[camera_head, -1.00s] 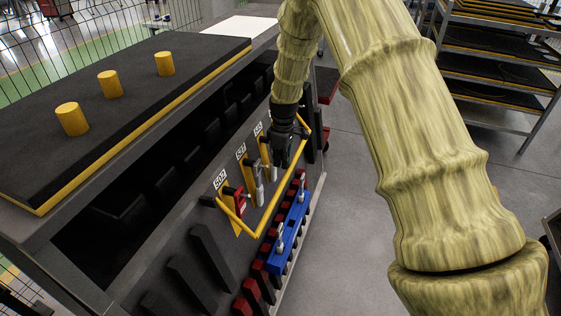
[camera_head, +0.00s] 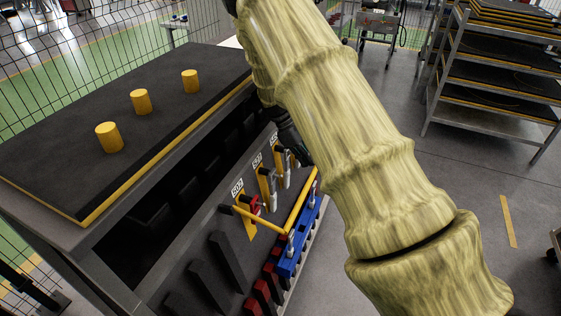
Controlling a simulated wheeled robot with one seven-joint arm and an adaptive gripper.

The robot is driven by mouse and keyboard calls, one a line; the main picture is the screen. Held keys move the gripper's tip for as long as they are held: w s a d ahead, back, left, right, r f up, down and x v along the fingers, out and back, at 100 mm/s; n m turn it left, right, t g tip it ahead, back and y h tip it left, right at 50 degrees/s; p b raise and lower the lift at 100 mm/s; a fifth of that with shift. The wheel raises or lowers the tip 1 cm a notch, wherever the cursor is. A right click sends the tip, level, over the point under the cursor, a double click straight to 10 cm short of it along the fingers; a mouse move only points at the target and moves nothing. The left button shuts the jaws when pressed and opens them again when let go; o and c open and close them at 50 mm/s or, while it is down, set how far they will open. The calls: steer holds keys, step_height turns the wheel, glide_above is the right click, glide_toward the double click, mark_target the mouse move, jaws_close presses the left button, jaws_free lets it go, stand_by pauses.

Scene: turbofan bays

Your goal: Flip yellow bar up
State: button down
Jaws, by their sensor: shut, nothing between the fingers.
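The yellow bar (camera_head: 300,201) is a bent handle on the dark sloping front panel of the bench. Its near side arm runs out from the panel beside the lowest label, and its long part stands away from the panel over the blue rail. My gripper (camera_head: 300,156) is dark and lies near the bar's far end, close to the panel. It is shut and empty. My arm hides part of it and the far end of the bar, so I cannot tell whether they touch.
Metal clamps (camera_head: 272,187) with a red handle sit on yellow plates behind the bar. A blue rail (camera_head: 289,263) and red-tipped black blocks lie below. The black bench top (camera_head: 70,150) carries three yellow pegs. A shelf rack (camera_head: 495,75) stands right; the floor between is open.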

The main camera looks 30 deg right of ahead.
steer(key=shift+s+d+r+p, duration=0.15)
steer(key=shift+s+r+p, duration=0.05)
steer(key=shift+r, duration=0.3)
steer(key=shift+s+d+r+p, duration=0.15)
steer(key=shift+r+p, duration=0.05)
steer(key=shift+r, duration=0.35)
